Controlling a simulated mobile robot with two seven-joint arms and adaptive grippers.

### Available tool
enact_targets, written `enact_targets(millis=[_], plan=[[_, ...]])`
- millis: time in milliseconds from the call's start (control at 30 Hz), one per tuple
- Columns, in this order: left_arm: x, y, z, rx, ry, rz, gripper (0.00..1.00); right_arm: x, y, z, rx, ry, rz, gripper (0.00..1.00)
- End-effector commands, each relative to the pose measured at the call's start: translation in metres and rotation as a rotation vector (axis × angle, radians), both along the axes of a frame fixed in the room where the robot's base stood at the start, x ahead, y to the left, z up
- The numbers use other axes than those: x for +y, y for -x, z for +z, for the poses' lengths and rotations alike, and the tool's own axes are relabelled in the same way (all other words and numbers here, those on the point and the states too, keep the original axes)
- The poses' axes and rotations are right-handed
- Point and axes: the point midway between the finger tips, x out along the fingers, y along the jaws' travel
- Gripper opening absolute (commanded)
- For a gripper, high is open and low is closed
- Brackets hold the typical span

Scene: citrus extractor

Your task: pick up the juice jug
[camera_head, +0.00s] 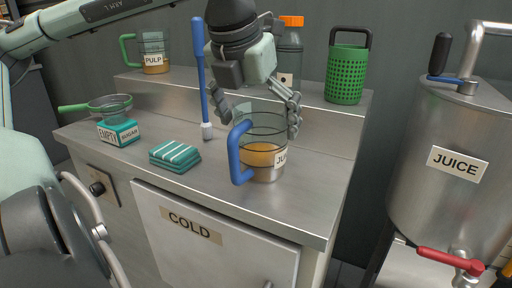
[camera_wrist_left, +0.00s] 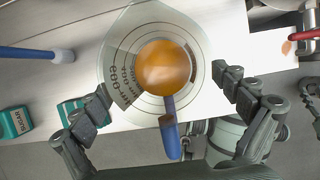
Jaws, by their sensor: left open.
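The juice jug (camera_head: 262,158) is a clear jug with a blue handle, a partly hidden label and orange liquid low inside. It stands upright on the steel counter. My left gripper (camera_head: 258,112) is above it, pointing down, with its fingers spread on either side of the jug's upper part. In the left wrist view the jug (camera_wrist_left: 190,52) lies between the two open fingertips (camera_wrist_left: 168,85), seen from above with its handle toward the gripper. I cannot tell whether the fingers touch it. My right gripper is not in view.
A folded teal cloth (camera_head: 175,156), a sugar box (camera_head: 118,132) with a green strainer (camera_head: 108,105), and a blue-handled tool (camera_head: 203,85) are left of the jug. A pulp jug (camera_head: 154,52) and green basket (camera_head: 346,75) stand on the back shelf. A steel juice tank (camera_head: 445,185) is at right.

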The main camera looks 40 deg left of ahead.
Motion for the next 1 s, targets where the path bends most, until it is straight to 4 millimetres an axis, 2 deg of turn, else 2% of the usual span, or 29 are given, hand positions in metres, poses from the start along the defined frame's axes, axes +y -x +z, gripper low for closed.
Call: enact_targets(millis=[133,367,900,1000], plan=[[0.0013,-0.0045,-0.0128,0.001,0.001,0.000,0.98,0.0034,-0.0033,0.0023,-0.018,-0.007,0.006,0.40],[0.0016,-0.0052,-0.0133,-0.001,0.000,0.000,0.98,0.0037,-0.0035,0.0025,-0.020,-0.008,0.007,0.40],[0.0018,-0.0051,-0.0130,-0.001,0.000,0.000,0.31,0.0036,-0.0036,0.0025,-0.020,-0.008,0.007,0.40],[0.0019,-0.0053,-0.0123,-0.003,-0.001,0.001,0.31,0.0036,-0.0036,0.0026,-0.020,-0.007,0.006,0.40]])
